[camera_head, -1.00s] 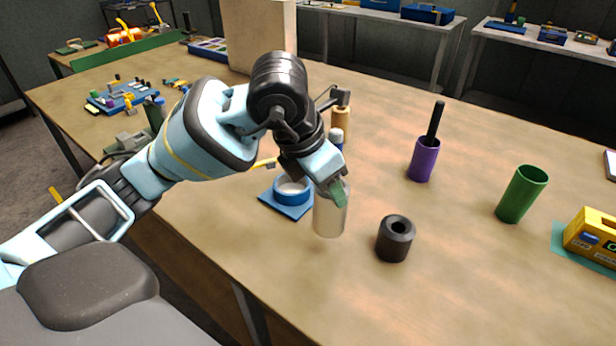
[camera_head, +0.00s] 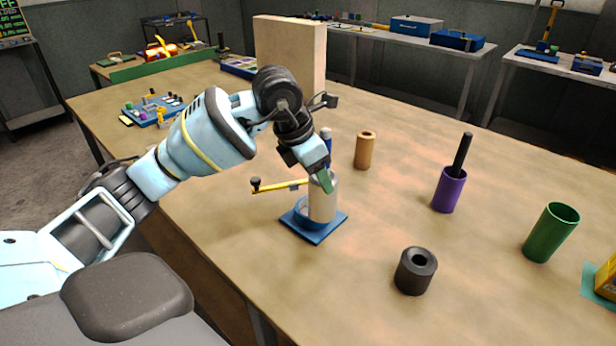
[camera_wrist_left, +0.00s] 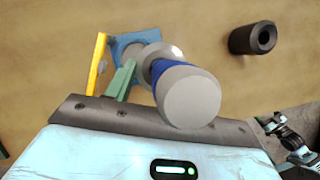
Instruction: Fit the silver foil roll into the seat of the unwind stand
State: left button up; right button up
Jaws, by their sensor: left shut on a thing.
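My right gripper does not show.
A black hollow cylinder (camera_head: 415,272) stands front right of the stand. A tan roll (camera_head: 365,150) stands behind it. A purple holder (camera_head: 448,190) with a black rod and a green tube (camera_head: 551,232) are further right. Table front left is clear.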

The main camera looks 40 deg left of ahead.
pick_arm(q)
jog(key=a+f, duration=0.1)
jog(key=w+a+f, duration=0.1)
jog(key=a+f, duration=0.1)
jog(key=shift+w+a+f, duration=0.25)
jog(key=shift+w+f, duration=0.15)
dwell(0.5)
jog(key=shift+f, duration=0.15)
jog(key=o, duration=1.4)
jog(key=v, duration=1.2)
jog(key=shift+p, duration=0.4)
jog(key=shift+s, duration=0.1)
